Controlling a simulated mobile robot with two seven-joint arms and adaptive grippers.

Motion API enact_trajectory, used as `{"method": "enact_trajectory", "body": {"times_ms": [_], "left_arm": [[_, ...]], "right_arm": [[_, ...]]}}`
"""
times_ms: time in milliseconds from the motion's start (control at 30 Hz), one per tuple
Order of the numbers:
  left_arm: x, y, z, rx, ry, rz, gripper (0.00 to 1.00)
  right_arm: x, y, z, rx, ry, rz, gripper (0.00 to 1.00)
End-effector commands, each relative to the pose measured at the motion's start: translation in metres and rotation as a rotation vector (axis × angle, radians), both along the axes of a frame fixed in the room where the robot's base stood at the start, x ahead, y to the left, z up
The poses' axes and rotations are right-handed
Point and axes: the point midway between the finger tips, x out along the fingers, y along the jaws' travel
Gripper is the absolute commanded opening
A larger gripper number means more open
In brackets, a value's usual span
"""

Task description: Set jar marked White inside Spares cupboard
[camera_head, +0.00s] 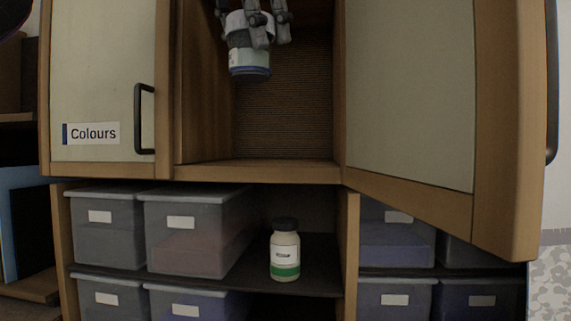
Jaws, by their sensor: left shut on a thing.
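My left gripper (258,38) hangs in from the top edge and is shut on a jar (249,58). The jar has a pale label and a blue band near its low end; no name is legible on it, and the fingers hide its upper part. The jar shows in front of the open cupboard compartment (290,120), above its floor; how deep it is cannot be told. No Spares sign shows in view. Another jar (285,255), with a dark lid and a green band, stands upright on the shelf below; its label is too small to read. My right gripper is not in view.
The right-hand door (412,90) stands open, swung out towards me. The left door, signed Colours (92,133), is shut. Grey lidded bins (198,235) fill much of the shelves below. The visible compartment floor (270,170) is clear.

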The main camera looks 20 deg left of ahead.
Motion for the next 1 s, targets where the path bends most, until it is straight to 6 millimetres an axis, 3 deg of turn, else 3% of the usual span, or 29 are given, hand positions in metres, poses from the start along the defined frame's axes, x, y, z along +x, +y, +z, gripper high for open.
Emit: {"method": "enact_trajectory", "body": {"times_ms": [233,600,1000], "left_arm": [[0.003,0.001,-0.002,0.003,-0.001,0.158,0.17],[0.084,0.029,-0.043,0.001,0.006,0.163,0.17],[0.122,0.044,-0.092,0.003,0.0,0.159,0.17]], "right_arm": [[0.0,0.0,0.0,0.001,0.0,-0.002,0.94],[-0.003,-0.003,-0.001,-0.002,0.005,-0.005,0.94],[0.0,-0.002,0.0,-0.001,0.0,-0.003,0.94]]}}
